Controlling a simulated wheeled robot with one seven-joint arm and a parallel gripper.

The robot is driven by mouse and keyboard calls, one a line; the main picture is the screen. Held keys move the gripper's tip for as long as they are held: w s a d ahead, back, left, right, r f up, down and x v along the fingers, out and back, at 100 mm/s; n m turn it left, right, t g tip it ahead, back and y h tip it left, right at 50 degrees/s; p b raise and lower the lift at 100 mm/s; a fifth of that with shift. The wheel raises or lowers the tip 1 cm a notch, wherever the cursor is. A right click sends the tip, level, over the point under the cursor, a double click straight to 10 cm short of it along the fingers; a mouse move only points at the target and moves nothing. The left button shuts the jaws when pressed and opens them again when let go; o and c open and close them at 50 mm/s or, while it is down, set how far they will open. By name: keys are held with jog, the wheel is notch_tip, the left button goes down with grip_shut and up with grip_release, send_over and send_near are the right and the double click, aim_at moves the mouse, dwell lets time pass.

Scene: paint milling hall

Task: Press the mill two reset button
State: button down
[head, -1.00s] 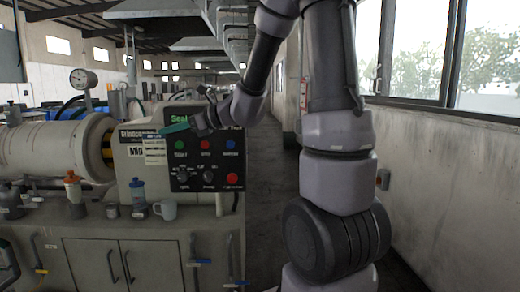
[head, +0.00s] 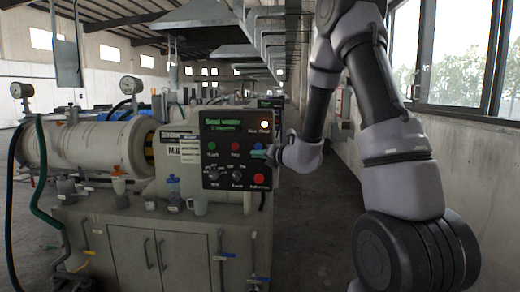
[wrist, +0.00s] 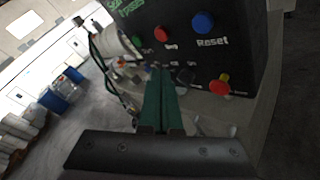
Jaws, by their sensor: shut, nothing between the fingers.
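A black control panel (head: 230,130) headed "Seal water" stands at the right end of the mill in the head view. It has a green button (head: 211,147), a red button (head: 235,146) and a blue button (head: 258,146) in a row. In the wrist view the blue button (wrist: 203,22) has the label "Reset" under it. My gripper (head: 258,153) is shut and empty at the panel's right side, by the blue button. In the wrist view my gripper's teal fingertips (wrist: 163,72) appear below and left of the blue button, apart from it.
A red button on a yellow base (wrist: 219,86) sits lower right on the panel. Dark knobs (head: 211,172) are at its lower left. A grey wall (head: 465,160) is at right; the aisle floor (head: 310,215) is clear.

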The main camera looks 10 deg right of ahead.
jog(key=shift+w, duration=0.1)
send_near(255, 147)
jog(key=shift+s+a+x, duration=0.1)
jog(key=shift+a+x, duration=0.05)
jog(key=shift+x, duration=0.7)
jog(key=shift+s+a+x, duration=0.1)
jog(key=shift+a+x, duration=0.1)
jog(key=shift+x, duration=0.7)
jog(key=shift+s+a+x, duration=0.1)
jog(key=shift+a+x, duration=0.05)
jog(key=shift+x, duration=0.7)
jog(key=shift+w+f, duration=0.1)
jog(key=shift+f, duration=0.05)
jog(key=shift+w+d, duration=0.1)
jog(key=shift+w, duration=0.2)
jog(key=shift+w+d, duration=0.15)
jog(key=shift+w, duration=0.3)
dwell(0.5)
jog(key=shift+s, duration=0.15)
jog(key=shift+s+a, duration=0.25)
jog(key=shift+s, duration=0.45)
jog(key=shift+s, duration=0.1)
